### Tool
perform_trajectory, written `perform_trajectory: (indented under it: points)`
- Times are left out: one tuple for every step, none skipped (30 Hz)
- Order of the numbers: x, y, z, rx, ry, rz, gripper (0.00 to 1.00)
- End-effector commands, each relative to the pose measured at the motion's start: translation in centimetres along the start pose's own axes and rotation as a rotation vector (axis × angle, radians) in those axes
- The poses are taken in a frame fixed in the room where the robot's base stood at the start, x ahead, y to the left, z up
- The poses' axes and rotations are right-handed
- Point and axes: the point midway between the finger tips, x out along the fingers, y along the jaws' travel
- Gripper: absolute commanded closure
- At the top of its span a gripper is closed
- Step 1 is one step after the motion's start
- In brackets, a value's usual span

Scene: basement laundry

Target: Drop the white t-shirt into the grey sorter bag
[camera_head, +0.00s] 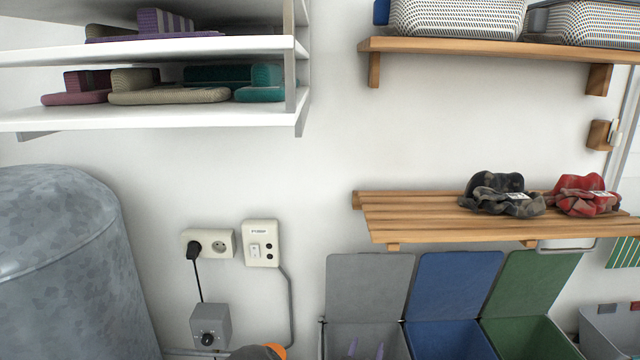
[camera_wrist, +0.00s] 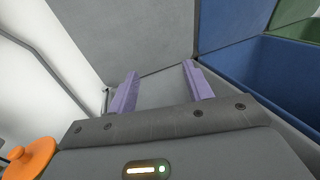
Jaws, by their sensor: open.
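The grey sorter bag (camera_head: 337,342) stands at the bottom centre of the head view, its grey lid (camera_head: 368,285) up against the wall. My gripper (camera_head: 366,350) shows as two purple fingers over this bag's opening. In the wrist view, my gripper (camera_wrist: 160,70) has its fingers apart with nothing between them. The grey bag's inside (camera_wrist: 160,92) lies beyond and below the fingers, with the grey lid (camera_wrist: 120,35) behind. I see no white t-shirt in either view. The lower part of the bag is out of view.
A blue bag (camera_head: 445,342) and a green bag (camera_head: 530,340) stand open to the right. Above them a slatted wooden shelf (camera_head: 430,215) holds a dark garment (camera_head: 500,195) and a red one (camera_head: 582,195). A grey metal tank (camera_head: 65,270) and white shelves (camera_head: 150,118) are at left.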

Motion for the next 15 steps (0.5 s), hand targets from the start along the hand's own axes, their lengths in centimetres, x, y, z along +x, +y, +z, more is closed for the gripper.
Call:
perform_trajectory:
  points:
    - [-0.1,0.0,0.0,0.000,0.001,0.000,0.49]
    - [-0.2,0.0,0.0,0.000,0.001,0.001,0.49]
    - [-0.4,0.1,-0.1,-0.001,0.001,0.001,0.49]
    - [-0.6,0.1,-0.1,-0.001,0.001,0.002,0.49]
    - [-0.9,0.1,-0.1,-0.002,0.002,0.002,0.49]
    - [-1.3,0.1,-0.1,-0.003,0.003,0.002,0.49]
    - [-1.7,0.1,-0.1,-0.002,0.002,0.002,0.49]
    - [-2.1,0.1,-0.1,-0.002,0.002,0.002,0.49]
    - [-2.8,0.1,-0.1,-0.002,0.001,0.003,0.49]
    - [-3.3,0.1,-0.1,-0.004,0.001,0.003,0.49]
    - [-3.9,0.1,-0.1,-0.004,0.003,0.004,0.49]
    - [-4.7,0.1,-0.1,-0.003,0.003,0.003,0.49]
    - [-5.3,0.1,-0.1,-0.003,0.002,0.003,0.49]
    - [-5.9,0.1,-0.1,-0.004,0.002,0.004,0.49]
    - [-6.7,0.1,-0.1,-0.004,0.001,0.004,0.49]
